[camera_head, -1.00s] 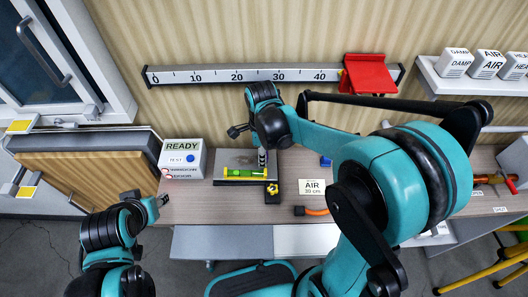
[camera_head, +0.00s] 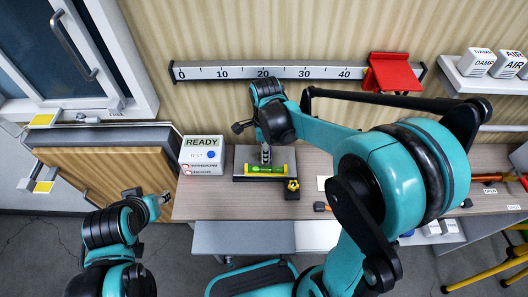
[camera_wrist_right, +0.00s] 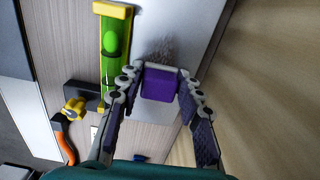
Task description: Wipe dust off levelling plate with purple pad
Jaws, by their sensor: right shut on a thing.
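The grey levelling plate (camera_wrist_right: 200,25) lies on the bench, with a dark dusty patch showing beside the pad in the right wrist view. In the head view the plate (camera_head: 245,156) is partly hidden by my right arm. A spirit level with a green vial (camera_head: 266,170) lies along its front part; it also shows in the right wrist view (camera_wrist_right: 115,60). My right gripper (camera_wrist_right: 158,82) is shut on the purple pad (camera_wrist_right: 160,84), which is at the plate's surface; exact contact is hard to tell. My left gripper (camera_head: 160,201) is off the bench at the left; its jaws are too small to judge.
A black and yellow piece (camera_head: 292,188) sits at the plate's front right corner. A READY box (camera_head: 202,154) stands left of the plate. An orange-handled tool (camera_wrist_right: 66,148) lies nearby. A ruler rail (camera_head: 220,72) with a red block (camera_head: 393,73) runs along the wall.

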